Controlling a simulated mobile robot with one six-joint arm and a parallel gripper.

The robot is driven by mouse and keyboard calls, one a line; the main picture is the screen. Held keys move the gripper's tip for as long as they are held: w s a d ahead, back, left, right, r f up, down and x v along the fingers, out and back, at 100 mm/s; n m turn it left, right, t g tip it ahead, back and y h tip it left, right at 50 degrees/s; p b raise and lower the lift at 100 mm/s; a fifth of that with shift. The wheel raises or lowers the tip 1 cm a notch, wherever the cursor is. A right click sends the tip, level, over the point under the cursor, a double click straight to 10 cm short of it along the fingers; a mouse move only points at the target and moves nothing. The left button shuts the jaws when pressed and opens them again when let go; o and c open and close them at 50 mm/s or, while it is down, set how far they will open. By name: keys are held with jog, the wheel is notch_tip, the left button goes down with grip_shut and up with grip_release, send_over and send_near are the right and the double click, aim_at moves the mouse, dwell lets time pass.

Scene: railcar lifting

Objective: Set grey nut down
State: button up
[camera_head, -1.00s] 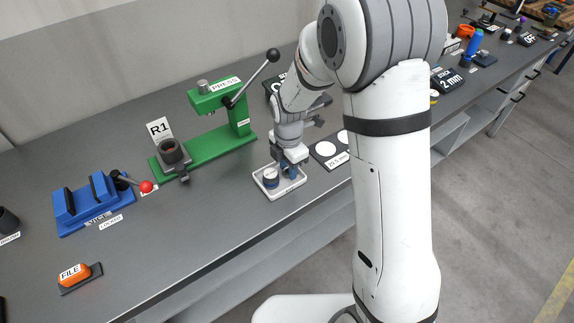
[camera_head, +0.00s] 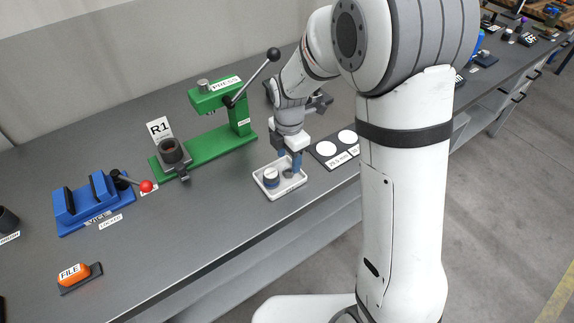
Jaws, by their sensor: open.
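A small grey nut (camera_head: 288,174) lies in the white tray (camera_head: 283,192) on the bench, in the tray's right part. A round piece with a light top and dark blue side (camera_head: 271,177) stands beside it on the left. My gripper (camera_head: 291,160) points down over the tray's back right part. Its blue fingers are open, just above or beside the grey nut. Whether they still touch the nut cannot be told at this size.
A dark board with white discs (camera_head: 327,149) is close on the right.

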aim_at(288, 171)
notch_tip(288, 171, up, 8)
jog(key=s+d+r+m+t, duration=0.1)
jog(key=s+d+r+m, duration=0.2)
jog(key=s+d+m, duration=0.4)
jog(key=s+d+r+m+t, duration=0.2)
jog(key=s+d+m, duration=0.5)
jog(key=s+m, duration=0.5)
jog(key=r+m, duration=0.1)
jog(key=m, duration=0.4)
jog(key=shift+s+r+m, duration=0.15)
jog(key=shift+s+m, duration=0.05)
jog(key=shift+m, duration=0.2)
jog(key=shift+w, duration=0.1)
